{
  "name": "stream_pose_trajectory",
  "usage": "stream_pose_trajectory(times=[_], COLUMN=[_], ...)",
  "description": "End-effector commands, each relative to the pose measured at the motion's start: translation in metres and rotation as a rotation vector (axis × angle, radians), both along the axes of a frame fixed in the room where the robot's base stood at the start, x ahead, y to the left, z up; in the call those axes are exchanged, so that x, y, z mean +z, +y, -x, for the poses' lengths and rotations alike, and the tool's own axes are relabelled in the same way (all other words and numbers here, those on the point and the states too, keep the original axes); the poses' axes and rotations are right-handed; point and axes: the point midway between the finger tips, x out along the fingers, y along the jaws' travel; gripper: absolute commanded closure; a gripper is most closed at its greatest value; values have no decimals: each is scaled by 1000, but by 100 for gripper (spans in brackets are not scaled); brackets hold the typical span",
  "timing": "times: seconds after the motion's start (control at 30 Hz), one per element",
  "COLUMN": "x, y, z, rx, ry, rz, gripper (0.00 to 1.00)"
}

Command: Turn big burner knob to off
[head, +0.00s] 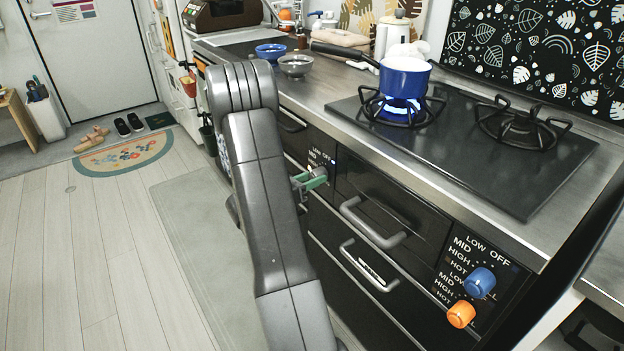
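A blue pot (404,78) stands on the left burner (372,106), where a blue flame burns. The left control panel (318,158) on the stove front shows LOW, OFF and MID marks. My gripper (314,179), with green fingers, is at this panel, right where its knob would sit. The knob itself is mostly or wholly hidden by the fingers and my arm, so its setting cannot be read. Whether the fingers are open or shut on it is too small to tell. The right panel (497,258) carries a blue knob (480,283) and an orange knob (461,314).
The right burner (520,127) is bare and shows no flame. Drawer handles (372,224) stick out between the panels. Bowls (295,66) stand on the counter to the left. The wooden floor (95,260) at left is open, with shoes (129,124) near the door.

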Motion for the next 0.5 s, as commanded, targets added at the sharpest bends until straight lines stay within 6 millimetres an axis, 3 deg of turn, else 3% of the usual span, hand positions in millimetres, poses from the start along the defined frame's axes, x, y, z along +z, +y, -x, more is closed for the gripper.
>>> stream_pose_trajectory(times=[0.5], x=[-4], y=[0], z=[0], rx=[1], ry=[-145], rz=[-106], gripper=[86])
